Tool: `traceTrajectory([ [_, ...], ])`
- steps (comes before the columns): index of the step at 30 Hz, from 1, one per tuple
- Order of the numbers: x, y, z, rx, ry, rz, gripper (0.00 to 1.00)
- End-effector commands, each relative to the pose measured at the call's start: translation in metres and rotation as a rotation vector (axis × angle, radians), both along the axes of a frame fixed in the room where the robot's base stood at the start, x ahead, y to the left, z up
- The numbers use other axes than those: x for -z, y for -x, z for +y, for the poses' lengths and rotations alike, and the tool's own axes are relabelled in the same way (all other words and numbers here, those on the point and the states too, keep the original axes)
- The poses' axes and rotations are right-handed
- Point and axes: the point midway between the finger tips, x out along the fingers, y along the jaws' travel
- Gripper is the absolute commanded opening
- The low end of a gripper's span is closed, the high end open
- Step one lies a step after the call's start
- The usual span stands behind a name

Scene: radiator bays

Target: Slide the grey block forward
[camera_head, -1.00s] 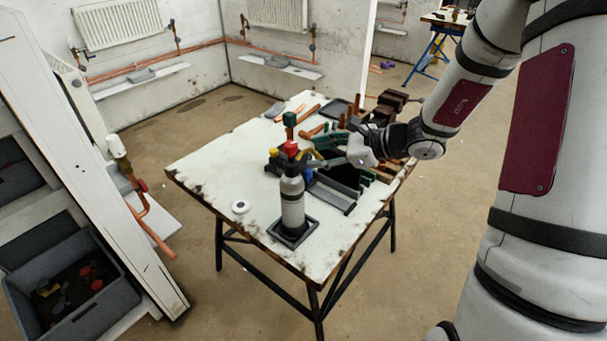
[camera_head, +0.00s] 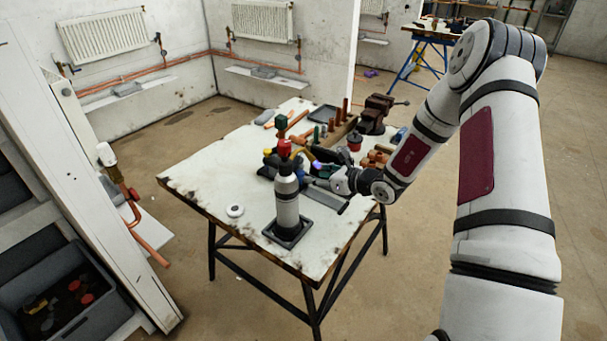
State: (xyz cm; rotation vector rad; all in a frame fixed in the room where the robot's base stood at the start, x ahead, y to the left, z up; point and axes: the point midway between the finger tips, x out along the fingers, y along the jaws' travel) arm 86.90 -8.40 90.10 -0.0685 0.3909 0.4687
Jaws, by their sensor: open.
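A long grey block-like piece (camera_head: 328,200) lies on the worn white table (camera_head: 212,178), just right of a grey bottle. A smaller grey piece (camera_head: 265,117) lies at the table's far left edge. I cannot tell for certain which is the grey block. My gripper (camera_head: 314,167) is over the middle of the table, just behind the long grey piece, reaching in from the right. It is open. Its fingertips are small and mixed in with the dark tools behind, so I cannot tell whether they touch anything.
The grey bottle (camera_head: 287,203) with a red top stands in a dark square holder (camera_head: 288,234) at the front. A white disc (camera_head: 235,211) lies to its left. A brown vise (camera_head: 376,112), a dark tray (camera_head: 325,113) and several tools crowd the back.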

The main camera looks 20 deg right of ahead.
Motion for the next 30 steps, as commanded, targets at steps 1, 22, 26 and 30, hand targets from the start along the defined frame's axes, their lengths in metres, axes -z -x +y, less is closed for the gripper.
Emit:
traceTrajectory([
  [1, 0.005, -0.008, 0.006, -0.002, -0.001, -0.001, 0.44],
  [22, 0.024, -0.053, 0.028, 0.0, 0.0, 0.0, 0.44],
  [26, 0.024, -0.053, 0.028, 0.0, 0.001, 0.0, 0.26],
  [30, 0.024, -0.052, 0.028, -0.001, 0.0, 0.0, 0.0],
])
